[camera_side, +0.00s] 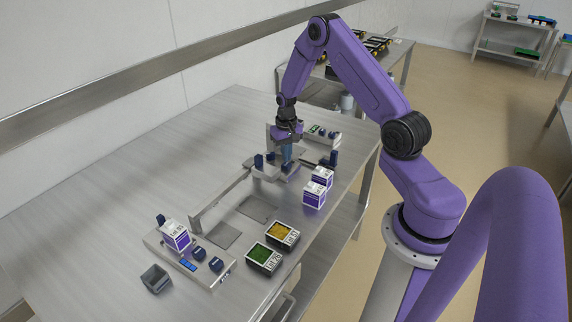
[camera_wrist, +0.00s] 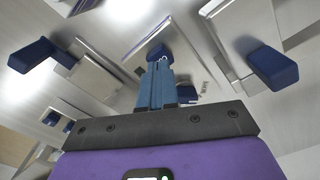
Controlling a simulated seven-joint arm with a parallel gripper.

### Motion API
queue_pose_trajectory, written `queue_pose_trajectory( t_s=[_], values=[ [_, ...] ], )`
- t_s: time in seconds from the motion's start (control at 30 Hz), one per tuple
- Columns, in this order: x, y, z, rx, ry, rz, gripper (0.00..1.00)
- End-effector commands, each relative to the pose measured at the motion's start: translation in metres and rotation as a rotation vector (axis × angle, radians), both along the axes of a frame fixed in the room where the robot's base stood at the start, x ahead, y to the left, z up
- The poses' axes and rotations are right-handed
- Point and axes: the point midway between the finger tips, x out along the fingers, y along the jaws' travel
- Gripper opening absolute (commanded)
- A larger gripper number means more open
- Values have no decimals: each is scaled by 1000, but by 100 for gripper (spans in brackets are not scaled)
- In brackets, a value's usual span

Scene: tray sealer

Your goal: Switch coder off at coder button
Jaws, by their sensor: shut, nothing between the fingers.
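My gripper (camera_side: 287,160) points down over the far station on the steel table, its blue fingers together and empty. In the wrist view the closed fingers (camera_wrist: 157,85) reach toward a dark blue knob (camera_wrist: 157,52) on a metal plate; I cannot tell whether they touch it. I cannot tell for certain which part is the coder button. A panel with small green and dark parts (camera_side: 320,131) stands just beyond my gripper in the side view. My fingers partly hide the far station.
Blue blocks (camera_wrist: 272,68) (camera_wrist: 30,55) flank the fingers in the wrist view. White-purple cartons (camera_side: 315,195) and filled trays (camera_side: 264,257) (camera_side: 283,235) stand nearer. The near station (camera_side: 190,255) has blue knobs, beside a grey bin (camera_side: 155,278). The table's left side is clear.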

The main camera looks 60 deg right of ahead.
Motion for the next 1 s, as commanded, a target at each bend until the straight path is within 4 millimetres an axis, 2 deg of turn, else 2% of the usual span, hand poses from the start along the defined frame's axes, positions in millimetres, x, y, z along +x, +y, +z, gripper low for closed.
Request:
queue_pose_trajectory(
  t_s=[0.27,1.0],
  values=[
    [0,0,2,0,0,0,0],
    [0,0,64,-1,-2,0,0]
  ],
)
